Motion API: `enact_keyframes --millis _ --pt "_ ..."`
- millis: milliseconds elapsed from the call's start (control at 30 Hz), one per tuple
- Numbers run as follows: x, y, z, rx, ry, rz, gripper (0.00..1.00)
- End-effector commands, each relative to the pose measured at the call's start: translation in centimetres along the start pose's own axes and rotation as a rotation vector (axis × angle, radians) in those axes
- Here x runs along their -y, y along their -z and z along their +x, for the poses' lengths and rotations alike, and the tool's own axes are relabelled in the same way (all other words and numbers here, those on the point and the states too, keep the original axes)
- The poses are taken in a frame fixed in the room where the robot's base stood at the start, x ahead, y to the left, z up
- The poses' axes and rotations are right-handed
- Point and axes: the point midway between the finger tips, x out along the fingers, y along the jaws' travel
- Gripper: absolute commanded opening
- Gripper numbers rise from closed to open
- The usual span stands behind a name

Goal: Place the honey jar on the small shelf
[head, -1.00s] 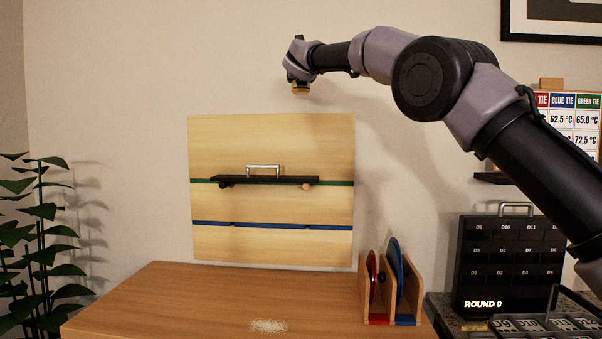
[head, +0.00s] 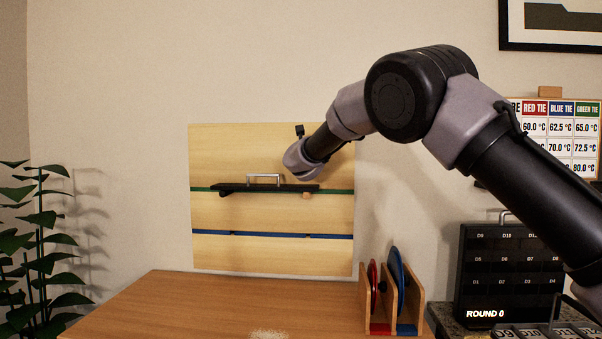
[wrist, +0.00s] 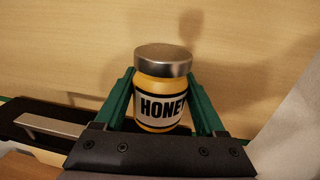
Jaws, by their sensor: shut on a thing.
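The honey jar (wrist: 161,95), amber with a silver lid and a white HONEY label, stands upright between the green fingers of my gripper (wrist: 162,110) in the wrist view. The fingers are shut on it. In the head view my gripper (head: 300,160) is at the right end of the small black shelf (head: 235,187), in front of the wooden panel; the jar is hidden there behind my wrist. The shelf also shows in the wrist view (wrist: 14,127), to the left of the jar. Whether the jar touches the shelf cannot be told.
A metal handle (head: 263,176) stands up from the shelf's middle. The wooden panel (head: 270,258) rises close behind. Below is a wooden table (head: 180,305) with a white granular patch (head: 268,334) and a rack (head: 418,300) of red and blue discs. The shelf's left part looks clear.

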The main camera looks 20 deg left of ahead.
Motion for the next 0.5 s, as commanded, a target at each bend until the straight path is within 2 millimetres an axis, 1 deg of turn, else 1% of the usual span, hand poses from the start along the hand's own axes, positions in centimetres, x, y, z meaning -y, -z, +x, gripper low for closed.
enact_keyframes --millis 133,333,400,500 --pt "0.0 1.1 0.0 0.0 0.001 0.0 0.0" --pt "0.0 4.1 0.0 0.0 0.001 -0.001 0.0" --pt "0.0 4.6 0.0 0.001 0.0 0.0 0.0" --pt "0.0 4.7 0.0 0.002 0.0 0.002 0.0"
